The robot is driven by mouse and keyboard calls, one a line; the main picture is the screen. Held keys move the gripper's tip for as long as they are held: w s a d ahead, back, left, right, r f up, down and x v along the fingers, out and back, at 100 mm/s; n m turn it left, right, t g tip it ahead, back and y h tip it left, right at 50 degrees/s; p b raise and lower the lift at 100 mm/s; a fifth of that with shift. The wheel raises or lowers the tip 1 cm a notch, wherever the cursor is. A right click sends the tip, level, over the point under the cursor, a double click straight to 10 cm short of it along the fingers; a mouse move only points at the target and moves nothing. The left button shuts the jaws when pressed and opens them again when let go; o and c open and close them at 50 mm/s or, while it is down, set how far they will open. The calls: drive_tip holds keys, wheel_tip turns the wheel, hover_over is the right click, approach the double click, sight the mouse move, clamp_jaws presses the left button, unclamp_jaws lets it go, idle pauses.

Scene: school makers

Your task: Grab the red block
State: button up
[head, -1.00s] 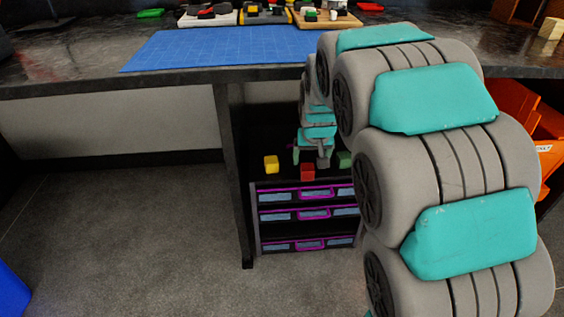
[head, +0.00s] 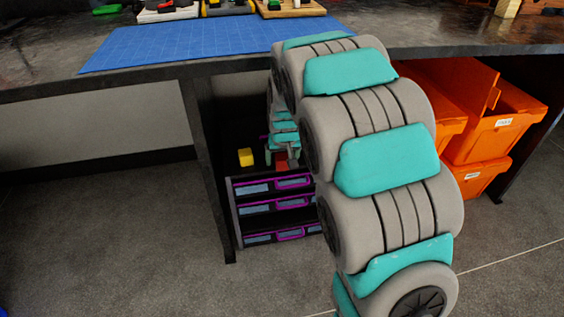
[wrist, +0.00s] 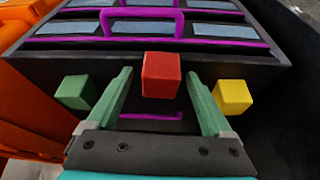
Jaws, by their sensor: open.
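The red block (wrist: 161,75) sits on top of the dark drawer unit (wrist: 210,53). In the wrist view it is ahead of my gripper (wrist: 160,82), near the line between the two fingertips. The fingers are spread apart and nothing is held between them. In the head view the red block (head: 281,160) is partly hidden by my gripper (head: 283,155), which is just above or beside it. I cannot tell whether they touch.
A yellow block (wrist: 232,96) is right of the fingers and a green block (wrist: 76,92) is left of them. Orange bins (head: 490,125) stand to the right. The workbench (head: 420,35) with a blue mat (head: 190,45) overhangs the drawer unit.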

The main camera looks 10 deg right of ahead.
clamp_jaws()
idle(0.6)
drive_tip(key=shift+r, duration=0.1)
